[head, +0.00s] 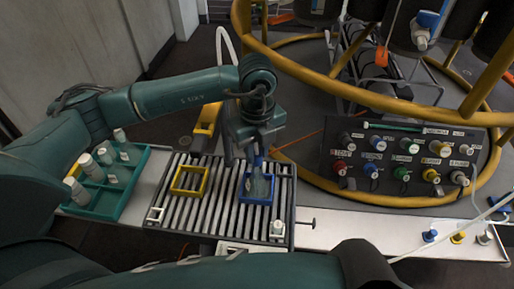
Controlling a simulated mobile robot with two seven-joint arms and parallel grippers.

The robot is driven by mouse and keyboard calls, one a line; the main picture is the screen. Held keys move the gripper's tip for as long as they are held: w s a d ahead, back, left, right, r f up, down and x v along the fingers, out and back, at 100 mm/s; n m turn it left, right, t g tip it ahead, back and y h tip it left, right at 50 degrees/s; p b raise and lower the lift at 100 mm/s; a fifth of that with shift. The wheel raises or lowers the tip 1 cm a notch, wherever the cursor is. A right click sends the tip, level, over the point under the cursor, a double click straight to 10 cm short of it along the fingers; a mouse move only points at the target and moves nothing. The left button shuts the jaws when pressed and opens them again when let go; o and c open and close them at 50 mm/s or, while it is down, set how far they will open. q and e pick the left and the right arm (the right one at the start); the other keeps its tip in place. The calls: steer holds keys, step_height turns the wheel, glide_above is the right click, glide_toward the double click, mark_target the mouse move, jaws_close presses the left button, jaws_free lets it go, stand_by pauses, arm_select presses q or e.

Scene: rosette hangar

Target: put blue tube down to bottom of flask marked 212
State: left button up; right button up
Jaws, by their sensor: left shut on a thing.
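My left gripper (257,152) points down over the slatted rack and is shut on a small blue piece (258,161), which looks like the blue tube. Directly below it a clear, greyish flask (259,186) stands inside a square blue frame (257,202). The blue piece is at the flask's top; I cannot tell how far inside it reaches. No 212 marking can be read at this size. My right arm crosses the bottom of the view, but its gripper is out of view.
A teal tray (103,208) with several white-capped bottles stands at the left. The slatted rack (222,222) also carries an empty yellow frame (189,181) and a small white-capped vial (278,231). A dark valve panel (405,160) and yellow rails stand at the right.

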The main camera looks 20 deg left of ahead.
arm_select(q)
steer(key=shift+f, duration=0.1)
arm_select(e)
steer(key=shift+s+f, duration=0.3)
steer(key=shift+f, duration=0.2)
arm_select(q)
steer(key=o, duration=1.5)
arm_select(e)
steer(key=shift+r, duration=0.1)
arm_select(q)
steer(key=shift+r+p, duration=2.15)
steer(key=shift+r, duration=0.9)
arm_select(e)
steer(key=shift+a+r, duration=0.15)
steer(key=shift+r, duration=2.05)
